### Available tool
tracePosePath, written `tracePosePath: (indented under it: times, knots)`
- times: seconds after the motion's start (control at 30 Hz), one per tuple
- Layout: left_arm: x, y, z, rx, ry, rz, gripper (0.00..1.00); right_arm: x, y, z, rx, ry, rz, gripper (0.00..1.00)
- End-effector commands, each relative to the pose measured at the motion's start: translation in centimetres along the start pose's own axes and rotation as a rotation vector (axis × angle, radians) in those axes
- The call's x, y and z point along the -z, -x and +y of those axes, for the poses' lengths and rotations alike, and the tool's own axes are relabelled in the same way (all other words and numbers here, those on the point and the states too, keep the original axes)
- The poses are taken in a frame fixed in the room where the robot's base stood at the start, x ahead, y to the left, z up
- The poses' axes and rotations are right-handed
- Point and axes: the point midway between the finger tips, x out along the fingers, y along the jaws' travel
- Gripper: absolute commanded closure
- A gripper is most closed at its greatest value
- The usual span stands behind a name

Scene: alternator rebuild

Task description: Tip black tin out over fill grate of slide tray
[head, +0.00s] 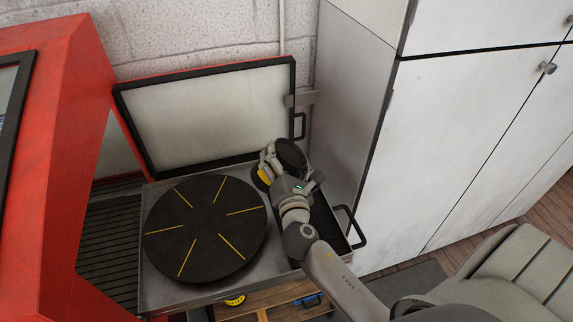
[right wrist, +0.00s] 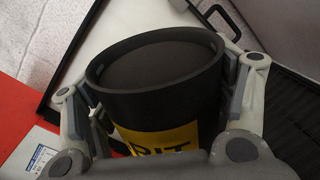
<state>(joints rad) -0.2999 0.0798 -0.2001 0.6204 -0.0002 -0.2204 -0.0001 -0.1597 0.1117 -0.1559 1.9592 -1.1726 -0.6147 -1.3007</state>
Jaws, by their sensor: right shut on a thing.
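My right gripper (head: 279,160) is shut on the black tin (head: 291,154), with a finger on each side of it. In the right wrist view the tin (right wrist: 160,72) has a thick black rim and a yellow label with black letters, partly hidden. A dark grey surface shows inside the rim. The tin is above the back right part of the metal slide tray (head: 188,291); its mouth leans in the head view, but the exact tilt is unclear. The black slotted fill grate (head: 325,222) lies at the tray's right side, partly hidden by my right arm. My left gripper is out of view.
A round black turntable (head: 205,229) with yellow lines fills the tray's left part. A framed pale panel (head: 215,112) stands open behind. A red cabinet (head: 75,150) is at left, a white cabinet (head: 460,140) at right. A black handle (head: 352,227) sticks out at the tray's right.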

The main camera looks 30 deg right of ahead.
Motion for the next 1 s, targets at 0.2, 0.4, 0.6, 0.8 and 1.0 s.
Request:
tracePosePath:
  times: [0.2,0.4,0.6,0.8,1.0]
  knots:
    - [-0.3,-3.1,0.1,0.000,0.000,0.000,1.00,0.9,0.0,-0.3,-0.007,-0.188,-0.007,0.86]
    - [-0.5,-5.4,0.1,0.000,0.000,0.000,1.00,1.4,0.0,-1.1,-0.008,-0.349,-0.006,0.86]
    - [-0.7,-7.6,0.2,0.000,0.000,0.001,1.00,2.1,0.0,-1.8,-0.009,-0.512,-0.004,0.86]
    - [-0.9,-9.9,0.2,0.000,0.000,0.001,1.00,2.6,0.0,-2.6,-0.009,-0.675,-0.004,0.86]
    - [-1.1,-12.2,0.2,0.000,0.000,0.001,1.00,3.2,0.0,-3.4,-0.009,-0.839,-0.003,0.86]
